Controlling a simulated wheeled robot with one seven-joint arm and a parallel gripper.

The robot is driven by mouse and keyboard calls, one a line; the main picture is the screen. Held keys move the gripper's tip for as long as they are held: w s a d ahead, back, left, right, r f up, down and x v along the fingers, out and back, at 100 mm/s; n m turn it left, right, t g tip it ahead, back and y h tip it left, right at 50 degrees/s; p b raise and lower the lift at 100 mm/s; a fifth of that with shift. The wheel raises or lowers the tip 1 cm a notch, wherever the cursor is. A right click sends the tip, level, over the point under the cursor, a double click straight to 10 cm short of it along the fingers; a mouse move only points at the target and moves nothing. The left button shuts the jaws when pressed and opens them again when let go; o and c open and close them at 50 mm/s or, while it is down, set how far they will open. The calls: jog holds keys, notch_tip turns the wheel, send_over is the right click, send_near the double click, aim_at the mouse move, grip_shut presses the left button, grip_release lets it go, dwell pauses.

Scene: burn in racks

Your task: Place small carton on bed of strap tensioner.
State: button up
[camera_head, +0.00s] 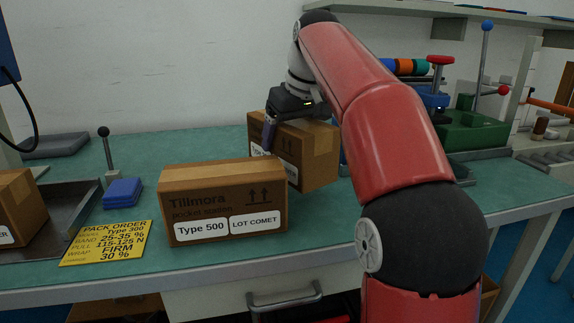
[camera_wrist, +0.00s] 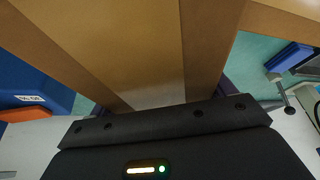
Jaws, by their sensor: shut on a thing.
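My gripper (camera_head: 287,122) is shut on a brown carton (camera_head: 318,158) behind the front carton, gripping it from above. In the wrist view this carton (camera_wrist: 140,45) fills the upper middle, with a finger on each side. Whether its base touches the bench is hard to tell. A second carton (camera_head: 222,190), marked Tillmora, Type 500 and Lot Comet, stands in front and hides part of it. A green machine (camera_head: 472,132) with red and blue knobs stands at the right, partly behind my arm. I cannot tell surely whether it is the strap tensioner.
A yellow pack order card (camera_head: 106,243) reads Type 300. A blue block (camera_head: 122,192) lies near a black-knobbed lever (camera_head: 107,150). A metal tray (camera_head: 75,205) at the left has another carton (camera_head: 16,205) on it. Tape rolls (camera_head: 405,66) sit at the back. Bare bench shows behind the Type 500 carton.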

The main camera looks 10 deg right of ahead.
jog(key=shift+f+b, duration=2.3)
jog(key=shift+r, duration=0.1)
jog(key=o, duration=1.5)
